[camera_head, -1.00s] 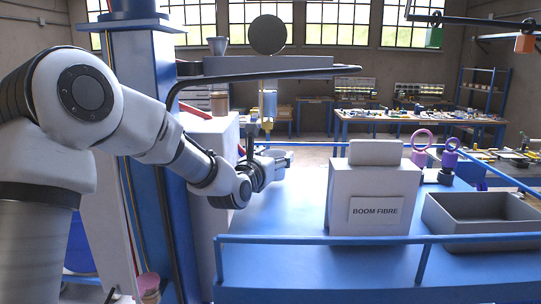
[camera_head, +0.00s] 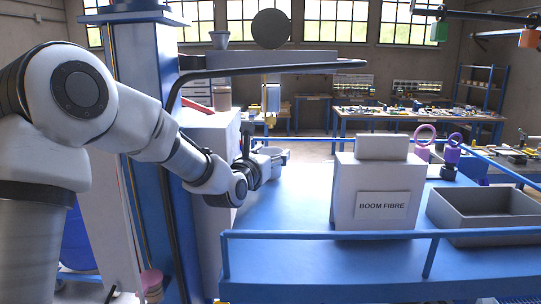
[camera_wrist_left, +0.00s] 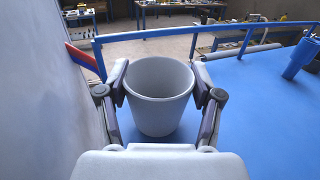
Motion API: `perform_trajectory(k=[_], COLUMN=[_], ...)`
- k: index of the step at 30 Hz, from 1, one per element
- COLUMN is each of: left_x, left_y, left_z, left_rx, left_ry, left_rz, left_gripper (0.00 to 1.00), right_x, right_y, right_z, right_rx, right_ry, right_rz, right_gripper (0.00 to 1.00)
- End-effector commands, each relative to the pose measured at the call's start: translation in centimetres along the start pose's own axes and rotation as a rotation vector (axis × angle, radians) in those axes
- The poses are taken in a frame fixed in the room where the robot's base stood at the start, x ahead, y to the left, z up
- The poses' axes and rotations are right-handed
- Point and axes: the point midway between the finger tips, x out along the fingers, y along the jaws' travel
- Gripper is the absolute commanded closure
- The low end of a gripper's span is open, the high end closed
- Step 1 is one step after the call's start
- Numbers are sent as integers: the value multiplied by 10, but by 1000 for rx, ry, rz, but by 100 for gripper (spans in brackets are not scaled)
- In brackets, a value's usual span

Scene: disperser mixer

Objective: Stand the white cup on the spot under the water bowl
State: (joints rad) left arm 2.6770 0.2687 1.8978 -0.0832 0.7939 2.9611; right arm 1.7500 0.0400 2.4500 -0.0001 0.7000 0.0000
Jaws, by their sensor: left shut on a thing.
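The white cup (camera_wrist_left: 158,98) stands upright between the two fingers of my left gripper (camera_wrist_left: 159,82) in the left wrist view, with its open mouth facing up. The fingers are closed on its sides. In the head view, the left gripper (camera_head: 262,162) and cup (camera_head: 275,151) are small, just right of the machine's grey housing and over the blue deck. Whether the cup touches the deck is unclear. A small grey conical bowl (camera_head: 219,39), possibly the water bowl, sits high on the machine. The spot under it cannot be made out. My right gripper is out of view.
The blue deck (camera_head: 290,215) has free room between the gripper and the BOOM FIBRE box (camera_head: 383,195). A grey open bin (camera_head: 483,213) stands at the right. A dark pipe (camera_head: 290,68) overhangs the gripper. Blue rails (camera_head: 330,234) edge the deck.

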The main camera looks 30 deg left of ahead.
Motion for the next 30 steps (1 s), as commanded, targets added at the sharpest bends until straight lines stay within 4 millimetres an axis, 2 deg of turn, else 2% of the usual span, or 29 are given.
perform_trajectory(k=[9,10,12,23,26,30], left_x=[0,0,0,0,0,0], left_y=[0,0,0,0,0,0], left_z=[-7,-6,-5,-3,8,39], left_rx=[0,0,0,0,0,1], left_ry=[-1,-1,-1,-1,-3,-6], left_rz=[0,0,0,0,1,0], left_gripper=[69,28,5,5,5,5], right_x=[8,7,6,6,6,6], right_y=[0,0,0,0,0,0], right_z=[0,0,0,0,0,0], right_rx=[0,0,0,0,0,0], right_ry=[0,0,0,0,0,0], right_rz=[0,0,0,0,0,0], right_gripper=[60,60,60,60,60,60])
